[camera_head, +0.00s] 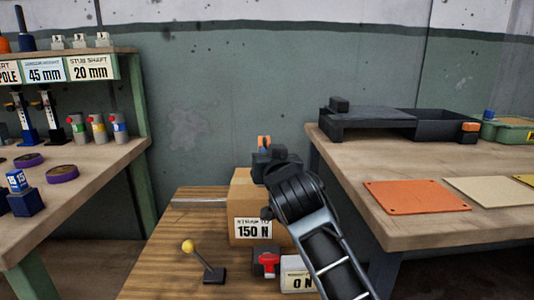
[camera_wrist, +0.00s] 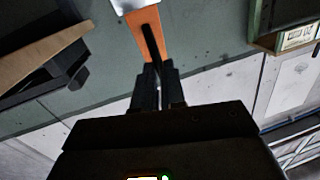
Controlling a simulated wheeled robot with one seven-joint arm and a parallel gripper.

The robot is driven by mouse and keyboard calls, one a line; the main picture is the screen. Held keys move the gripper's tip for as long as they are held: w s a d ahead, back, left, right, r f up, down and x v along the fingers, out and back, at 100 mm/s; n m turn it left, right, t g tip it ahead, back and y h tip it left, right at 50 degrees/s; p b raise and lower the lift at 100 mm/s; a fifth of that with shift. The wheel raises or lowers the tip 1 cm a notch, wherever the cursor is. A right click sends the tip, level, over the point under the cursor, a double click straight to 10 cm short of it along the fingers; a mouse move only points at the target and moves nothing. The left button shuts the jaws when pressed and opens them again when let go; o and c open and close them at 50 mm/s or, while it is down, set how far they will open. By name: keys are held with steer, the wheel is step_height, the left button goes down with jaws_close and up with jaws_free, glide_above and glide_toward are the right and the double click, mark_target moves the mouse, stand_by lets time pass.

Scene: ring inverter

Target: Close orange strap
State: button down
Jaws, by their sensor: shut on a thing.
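The orange strap (camera_wrist: 150,32) shows as a flat orange strip beyond the fingertips in the wrist view, with a pale metallic piece at its far end. A thin dark bar lies against the strap and runs back between the fingers. In the head view a small orange end of the strap (camera_head: 264,141) stands up just behind my gripper (camera_head: 264,153). In the wrist view my gripper (camera_wrist: 157,78) is close together, shut on the strap's dark bar. My wrist hides most of the grip in the head view.
A cardboard box (camera_head: 243,196) labelled 150 N stands below my gripper on a low wooden table (camera_head: 165,255). A yellow-knobbed lever (camera_head: 195,252) and a red-handled block (camera_head: 268,262) are in front. Benches (camera_head: 88,190) (camera_head: 345,160) flank both sides.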

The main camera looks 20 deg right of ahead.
steer(key=shift+s+a+f+b, duration=0.3)
steer(key=shift+s+f, duration=0.1)
steer(key=shift+f, duration=0.2)
steer(key=c, duration=1.2)
jaws_free()
steer(key=shift+d+r, duration=0.1)
steer(key=s+a+p, duration=0.1)
steer(key=s, duration=0.6)
steer(key=shift+s, duration=0.4)
steer(key=shift+s, duration=0.1)
